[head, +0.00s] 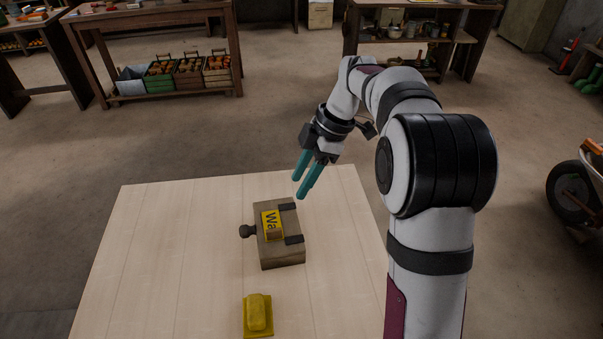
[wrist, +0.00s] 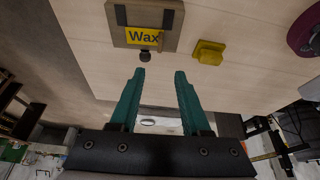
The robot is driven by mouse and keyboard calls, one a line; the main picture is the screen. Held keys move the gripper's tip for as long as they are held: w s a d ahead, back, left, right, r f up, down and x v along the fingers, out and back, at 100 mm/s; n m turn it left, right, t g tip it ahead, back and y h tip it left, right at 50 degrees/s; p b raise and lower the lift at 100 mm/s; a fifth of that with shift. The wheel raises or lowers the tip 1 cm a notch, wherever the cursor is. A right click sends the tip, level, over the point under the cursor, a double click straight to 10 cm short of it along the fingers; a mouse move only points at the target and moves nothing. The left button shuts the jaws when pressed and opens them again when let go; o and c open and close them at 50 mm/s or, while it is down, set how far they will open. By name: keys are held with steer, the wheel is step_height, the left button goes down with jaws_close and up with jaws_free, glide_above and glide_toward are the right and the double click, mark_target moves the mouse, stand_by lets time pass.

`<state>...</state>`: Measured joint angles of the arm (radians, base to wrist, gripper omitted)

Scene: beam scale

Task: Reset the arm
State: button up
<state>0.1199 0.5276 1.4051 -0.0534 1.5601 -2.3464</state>
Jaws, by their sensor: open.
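My gripper (head: 310,178) hangs over the back part of the pale wooden table (head: 150,240), above its surface. Its two teal fingers are apart with nothing between them, as the wrist view (wrist: 158,80) shows. In front of it stands a wooden box (head: 281,258) with dark hinges, a dark knob on its left side and a yellow label (head: 272,225) reading "Wax" in the wrist view. A yellow block on a flat yellow base (head: 258,315) lies nearer the table's front, apart from the box. My gripper touches neither.
The left part of the table is bare. Behind, on the floor side, stand workbenches, one with crates of produce (head: 188,75) on its lower shelf. A wheelbarrow (head: 580,190) stands at the right, off the table.

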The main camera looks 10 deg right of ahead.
steer(key=s+a+r+m+h, duration=0.1)
steer(key=s+r+m, duration=0.3)
steer(key=s+m, duration=0.75)
steer(key=s+f+m+h, duration=0.1)
steer(key=s+f+m, duration=0.1)
steer(key=s+m, duration=0.4)
steer(key=s+f+m, duration=0.2)
steer(key=s+m, duration=0.5)
steer(key=s, duration=0.6)
steer(key=shift+s+d+f+h, duration=0.35)
steer(key=shift+d+f+h, duration=0.05)
steer(key=shift+d, duration=0.05)
